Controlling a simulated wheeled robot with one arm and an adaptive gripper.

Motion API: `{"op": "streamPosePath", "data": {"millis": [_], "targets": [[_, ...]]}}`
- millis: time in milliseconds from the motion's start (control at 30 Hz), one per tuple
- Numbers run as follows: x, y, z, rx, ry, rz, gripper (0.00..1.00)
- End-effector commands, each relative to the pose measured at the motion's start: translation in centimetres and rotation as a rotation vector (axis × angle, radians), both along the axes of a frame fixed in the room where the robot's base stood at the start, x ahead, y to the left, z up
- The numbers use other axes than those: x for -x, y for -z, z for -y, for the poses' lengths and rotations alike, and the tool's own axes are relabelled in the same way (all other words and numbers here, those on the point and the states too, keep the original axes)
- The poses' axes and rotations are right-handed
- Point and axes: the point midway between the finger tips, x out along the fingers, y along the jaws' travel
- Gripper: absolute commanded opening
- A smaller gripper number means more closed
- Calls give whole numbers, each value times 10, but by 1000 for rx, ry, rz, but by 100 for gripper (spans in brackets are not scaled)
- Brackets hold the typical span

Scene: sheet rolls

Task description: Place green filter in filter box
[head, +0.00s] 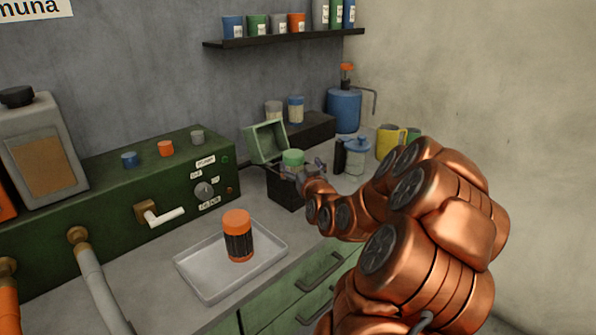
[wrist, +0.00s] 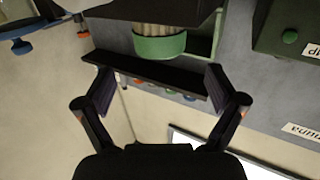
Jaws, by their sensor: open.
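The green filter (head: 292,157) stands upright at the dark filter box (head: 287,190), its green cap above the rim. The box's green-lined lid (head: 267,142) is tilted open behind it. The upside-down wrist view shows the green cap (wrist: 159,46) and part of the pale pleated body, which goes into the dark box (wrist: 110,25); the filter's other end is hidden. My gripper (head: 312,172) is at the right of the filter. In the wrist view my gripper (wrist: 155,82) has its fingers spread with nothing between them, and the filter is apart from them.
An orange-capped filter (head: 238,238) stands on a metal tray (head: 203,284) on the counter. A green control panel (head: 120,190) is at left. A grey-and-blue jar (head: 356,155) and yellow mug (head: 386,140) stand behind my arm. A shelf (head: 285,37) hangs above.

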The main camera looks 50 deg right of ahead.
Motion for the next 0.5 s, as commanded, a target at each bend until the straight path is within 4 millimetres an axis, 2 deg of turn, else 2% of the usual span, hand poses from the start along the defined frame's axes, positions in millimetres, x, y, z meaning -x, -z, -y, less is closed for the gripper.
{"op": "streamPosePath", "data": {"millis": [33,500], "targets": [[3,5,-1,1,1,4,94],[24,4,-15,4,-4,2,94]]}}
